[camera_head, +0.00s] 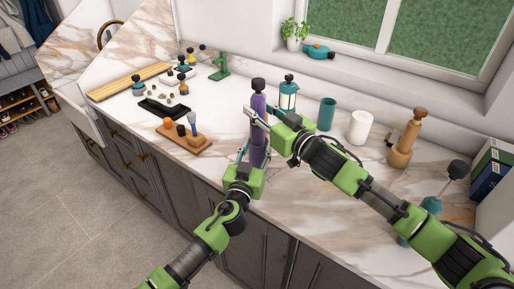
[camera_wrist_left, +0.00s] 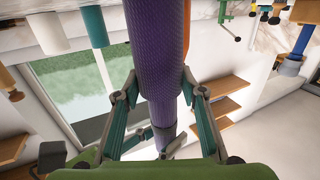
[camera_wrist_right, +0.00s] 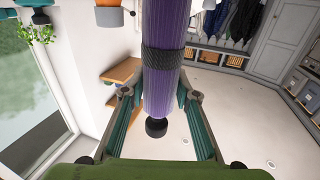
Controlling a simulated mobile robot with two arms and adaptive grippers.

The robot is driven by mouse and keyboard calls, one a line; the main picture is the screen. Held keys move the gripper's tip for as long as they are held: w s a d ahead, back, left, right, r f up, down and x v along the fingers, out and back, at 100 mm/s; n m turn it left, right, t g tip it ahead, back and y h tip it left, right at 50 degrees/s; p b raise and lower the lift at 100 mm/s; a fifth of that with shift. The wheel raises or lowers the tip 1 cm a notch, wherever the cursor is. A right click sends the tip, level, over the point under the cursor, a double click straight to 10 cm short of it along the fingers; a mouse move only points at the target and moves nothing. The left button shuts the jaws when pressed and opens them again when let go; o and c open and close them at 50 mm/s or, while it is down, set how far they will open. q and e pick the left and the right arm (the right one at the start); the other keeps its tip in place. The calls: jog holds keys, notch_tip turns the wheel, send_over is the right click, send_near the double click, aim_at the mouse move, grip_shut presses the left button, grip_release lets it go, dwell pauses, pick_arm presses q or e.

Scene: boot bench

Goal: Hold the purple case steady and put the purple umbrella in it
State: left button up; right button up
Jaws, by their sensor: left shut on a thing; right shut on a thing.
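The purple umbrella (camera_head: 258,103) stands upright with its dark knob at the top; in the right wrist view it has a dark band (camera_wrist_right: 164,60). My right gripper (camera_head: 262,122) is shut on it; the jaws flank it in the right wrist view (camera_wrist_right: 160,95). The purple case (camera_head: 257,155) is upright directly below, in line with the umbrella. My left gripper (camera_head: 246,158) is shut on the case, whose textured wall fills the middle of the left wrist view (camera_wrist_left: 155,50). The right gripper hides the join, so I cannot tell how far the umbrella is inside.
A teal-and-white lantern-like bottle (camera_head: 288,93), a teal cup (camera_head: 326,114) and a white cup (camera_head: 359,128) stand close on the right. A wooden block with tools (camera_head: 185,140) and a black tray (camera_head: 163,107) are left. The counter's front edge runs below my left gripper.

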jog(key=shift+f, duration=0.85)
jog(key=o, duration=1.4)
jog(key=shift+c, duration=0.2)
jog(key=shift+f, duration=0.1)
jog(key=v, duration=1.2)
pick_arm(q)
jog(key=o, duration=1.2)
jog(key=shift+c, duration=0.2)
